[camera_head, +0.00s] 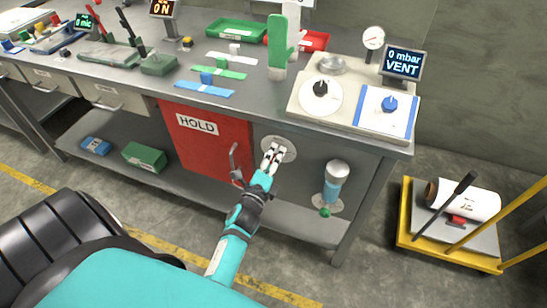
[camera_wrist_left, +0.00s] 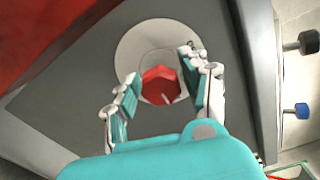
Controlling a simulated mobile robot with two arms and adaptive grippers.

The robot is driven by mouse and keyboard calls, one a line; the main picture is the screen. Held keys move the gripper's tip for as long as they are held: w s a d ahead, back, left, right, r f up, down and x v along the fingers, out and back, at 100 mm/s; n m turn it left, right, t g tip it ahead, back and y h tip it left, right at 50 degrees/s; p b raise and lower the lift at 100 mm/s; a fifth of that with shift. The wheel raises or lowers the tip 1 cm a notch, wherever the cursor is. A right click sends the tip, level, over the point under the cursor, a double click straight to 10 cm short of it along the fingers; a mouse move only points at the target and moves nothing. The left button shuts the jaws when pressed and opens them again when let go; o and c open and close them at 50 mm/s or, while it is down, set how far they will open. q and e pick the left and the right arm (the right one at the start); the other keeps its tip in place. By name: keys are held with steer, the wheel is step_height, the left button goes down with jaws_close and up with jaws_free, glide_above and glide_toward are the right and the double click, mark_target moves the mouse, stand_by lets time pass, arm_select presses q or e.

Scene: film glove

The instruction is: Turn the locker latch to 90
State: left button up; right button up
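The latch is a red knob (camera_wrist_left: 160,85) on a pale round plate (camera_head: 289,143). The plate is on the grey bench front, just right of the red locker door (camera_head: 215,155) marked HOLD. In the left wrist view the plate (camera_wrist_left: 135,45) sits behind the knob, and a short pale mark shows on the knob's lower edge. My left gripper (camera_head: 273,152) is at the plate and hides the knob in the head view. In the left wrist view its fingers (camera_wrist_left: 160,74) are apart, one on each side of the knob; contact is unclear. My right gripper is not in view.
A door handle (camera_head: 236,165) stands out left of my gripper. A blue cylinder fixture (camera_head: 333,185) is mounted to the right. Above, the bench top holds a vacuum panel (camera_head: 310,118) with knobs. A yellow cart (camera_head: 415,215) stands on the floor at right.

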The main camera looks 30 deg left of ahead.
arm_select(q)
steer(key=shift+o, duration=0.8)
